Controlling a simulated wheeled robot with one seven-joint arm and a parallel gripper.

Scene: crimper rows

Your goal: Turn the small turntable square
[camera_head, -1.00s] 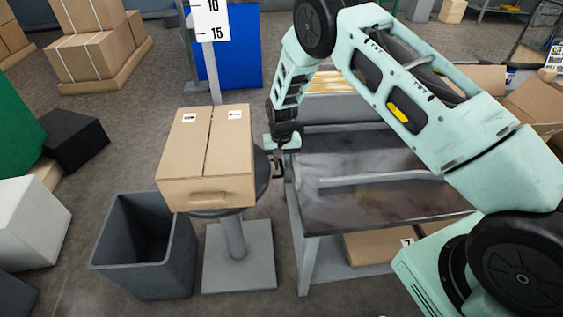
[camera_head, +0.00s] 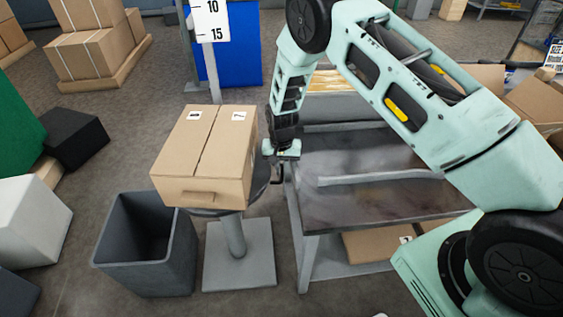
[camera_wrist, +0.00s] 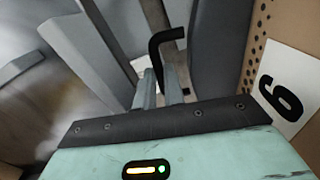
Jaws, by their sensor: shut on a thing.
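The small turntable (camera_head: 263,181) is a dark round disc on a grey pedestal. A taped cardboard box (camera_head: 205,150) sits on it and hides most of the disc. The box lies slightly askew in the head view, its near edge lower at the right. My gripper (camera_head: 279,163) is at the disc's right side, pointing down. In the wrist view, my gripper (camera_wrist: 160,82) is shut on a bent black handle (camera_wrist: 166,38) beside the grey disc (camera_wrist: 216,45). A brown perforated face with a "6" label (camera_wrist: 284,90) stands close on the right.
A metal workbench (camera_head: 350,195) stands close to the right of my gripper. An open grey bin (camera_head: 180,255) is below left of the turntable. A post with a number scale (camera_head: 210,25) rises behind the box.

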